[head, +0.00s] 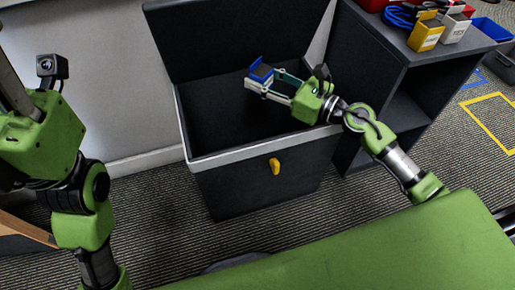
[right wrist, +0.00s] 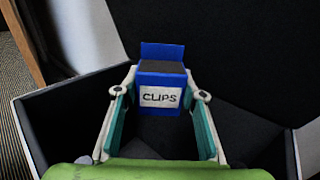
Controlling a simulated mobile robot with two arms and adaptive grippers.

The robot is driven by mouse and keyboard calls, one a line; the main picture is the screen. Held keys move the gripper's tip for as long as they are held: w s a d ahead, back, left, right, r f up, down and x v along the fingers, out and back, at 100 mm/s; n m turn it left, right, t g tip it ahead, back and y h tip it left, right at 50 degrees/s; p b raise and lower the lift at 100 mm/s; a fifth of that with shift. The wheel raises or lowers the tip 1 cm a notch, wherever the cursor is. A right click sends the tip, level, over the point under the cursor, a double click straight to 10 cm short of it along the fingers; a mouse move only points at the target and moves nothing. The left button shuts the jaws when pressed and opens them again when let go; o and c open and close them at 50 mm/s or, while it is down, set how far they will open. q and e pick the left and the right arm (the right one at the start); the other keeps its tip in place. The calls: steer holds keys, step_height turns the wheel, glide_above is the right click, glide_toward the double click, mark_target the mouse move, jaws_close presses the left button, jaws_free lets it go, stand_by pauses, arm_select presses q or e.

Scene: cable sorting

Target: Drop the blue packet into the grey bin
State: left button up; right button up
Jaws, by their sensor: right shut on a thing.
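The blue packet (head: 262,70) is held over the open grey bin (head: 188,131). In the right wrist view, the packet (right wrist: 162,75) carries a white label reading CLIPS and shows a dark top face. My right gripper (head: 258,82) is shut on the packet, with one finger on each side of it. In the right wrist view, the dark inside of the bin (right wrist: 60,110) surrounds the gripper. The bin's lid (head: 235,35) stands raised at the back. My left arm is at the left edge of the head view, and its gripper fingers are not seen.
A dark shelf unit (head: 385,70) stands right of the bin, with a yellow box (head: 425,36), a white box (head: 455,27) and blue cable (head: 398,17) on top. A yellow catch (head: 275,166) is on the bin's front. A blue tray (head: 492,30) is at far right.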

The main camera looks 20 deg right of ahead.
steer(key=o, duration=0.9)
steer(key=v, duration=1.2)
